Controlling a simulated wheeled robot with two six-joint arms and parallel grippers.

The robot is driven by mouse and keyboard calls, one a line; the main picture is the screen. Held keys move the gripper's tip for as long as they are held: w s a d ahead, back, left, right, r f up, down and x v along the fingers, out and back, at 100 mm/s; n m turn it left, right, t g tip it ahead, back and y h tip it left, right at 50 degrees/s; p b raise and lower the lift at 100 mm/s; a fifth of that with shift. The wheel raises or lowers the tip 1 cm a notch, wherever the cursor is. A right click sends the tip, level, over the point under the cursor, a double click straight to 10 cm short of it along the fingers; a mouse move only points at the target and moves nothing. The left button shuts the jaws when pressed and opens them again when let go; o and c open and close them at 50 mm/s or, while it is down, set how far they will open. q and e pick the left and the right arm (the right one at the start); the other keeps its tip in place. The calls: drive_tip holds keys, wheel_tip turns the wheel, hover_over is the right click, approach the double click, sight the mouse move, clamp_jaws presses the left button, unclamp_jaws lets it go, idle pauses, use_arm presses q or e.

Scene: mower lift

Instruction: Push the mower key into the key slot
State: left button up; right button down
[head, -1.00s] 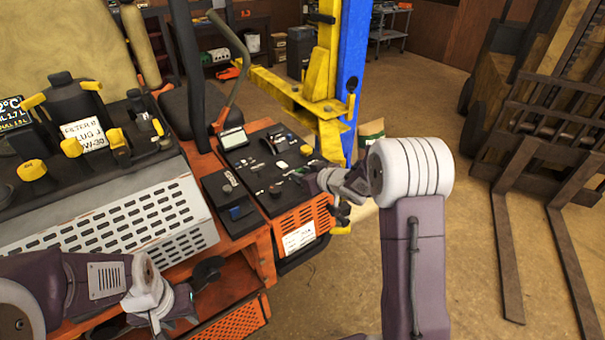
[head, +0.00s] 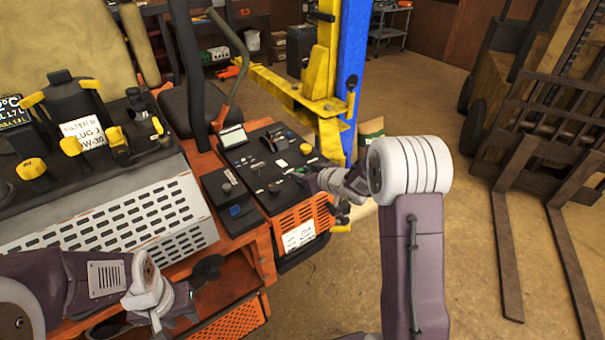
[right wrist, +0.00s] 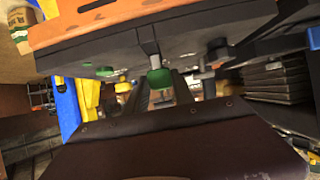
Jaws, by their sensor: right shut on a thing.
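The control panel (head: 268,170) is a dark top on an orange mower housing, with several switches and levers. My right gripper (head: 298,174) is at the panel's right edge in the head view, too small there to show its fingers clearly. In the right wrist view the panel appears upside down at the top. A green-headed key (right wrist: 160,78) with a grey metal stem stands at the panel face, between the dark fingers of my right gripper (right wrist: 162,92), which is shut on it. I cannot tell how deep the stem sits; the slot is hidden. My left gripper (head: 178,310) is low at left, fingers unclear.
A yellow and blue lift post (head: 335,95) stands close behind the panel. A forklift (head: 545,120) is at right, with open floor between.

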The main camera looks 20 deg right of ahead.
drive_tip(key=shift+f+b, duration=0.7)
drive_tip(key=shift+f, duration=0.3)
drive_tip(key=c, duration=1)
unclamp_jaws()
drive_tip(key=v, duration=0.9)
drive_tip(key=shift+s, duration=0.1)
